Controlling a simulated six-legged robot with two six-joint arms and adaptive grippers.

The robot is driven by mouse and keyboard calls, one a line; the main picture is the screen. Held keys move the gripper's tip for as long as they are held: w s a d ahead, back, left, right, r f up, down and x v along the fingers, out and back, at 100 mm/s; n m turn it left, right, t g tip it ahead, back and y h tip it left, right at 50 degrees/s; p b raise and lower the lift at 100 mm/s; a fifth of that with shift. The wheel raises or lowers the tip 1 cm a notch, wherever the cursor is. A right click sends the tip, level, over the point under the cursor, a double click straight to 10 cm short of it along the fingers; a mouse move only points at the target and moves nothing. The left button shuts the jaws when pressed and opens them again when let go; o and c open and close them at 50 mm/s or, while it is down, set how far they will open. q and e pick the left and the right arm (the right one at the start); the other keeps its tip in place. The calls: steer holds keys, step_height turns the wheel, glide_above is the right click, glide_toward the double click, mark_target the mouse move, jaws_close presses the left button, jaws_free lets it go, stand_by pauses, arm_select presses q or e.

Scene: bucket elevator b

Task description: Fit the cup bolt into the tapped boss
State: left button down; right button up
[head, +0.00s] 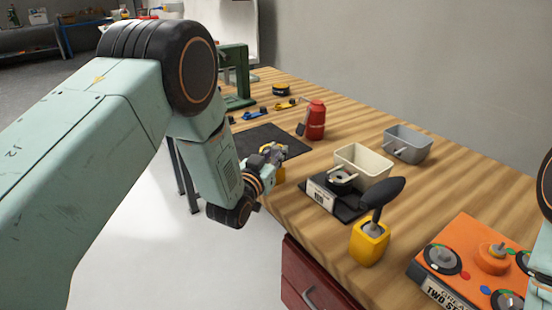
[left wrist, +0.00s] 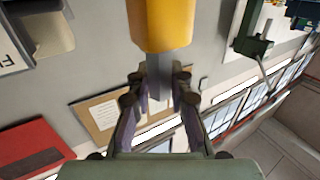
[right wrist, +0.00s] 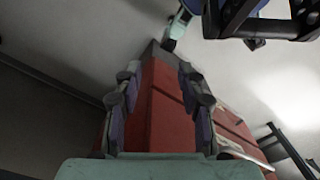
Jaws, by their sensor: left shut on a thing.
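My left gripper (head: 268,162) is over the table's front edge beside a black mat. In the left wrist view its fingers (left wrist: 158,88) are closed on the grey shank of a yellow piece (left wrist: 162,22). I cannot tell whether this is the cup bolt; no thread shows. An orange box (head: 462,238) at the right of the head view has a round raised orange boss (head: 493,259) with a metal piece on top. I cannot tell whether it is the tapped one. My right gripper (right wrist: 157,78) is open, with nothing between its fingers, facing a red cabinet (right wrist: 165,115).
A yellow block with a black-knobbed handle (head: 369,243) stands at the table's front edge. Behind it are a black labelled stand (head: 322,201), a cream bin (head: 362,163) and a grey bin (head: 408,148). A red bottle (head: 315,122) stands farther back. Bare wood lies right of the bins.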

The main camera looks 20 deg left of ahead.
arm_select(q)
steer(key=shift+a, duration=0.1)
steer(key=shift+r, duration=0.15)
step_height(320, 180, up, 9)
steer(key=shift+s+r+p, duration=0.1)
steer(key=shift+r+p, duration=0.05)
steer(key=shift+p, duration=0.6)
steer(key=s+f+m+g+h, duration=0.3)
steer(key=s+f+h, duration=0.3)
steer(key=s, duration=0.6)
steer(key=s+d+f+m+g+h+b, duration=0.1)
steer(key=s+f+m+g+h, duration=0.3)
steer(key=s, duration=0.9)
steer(key=shift+d+f+m+h, duration=0.2)
steer(key=shift+f+m+h, duration=0.65)
steer(key=shift+m+h, duration=0.3)
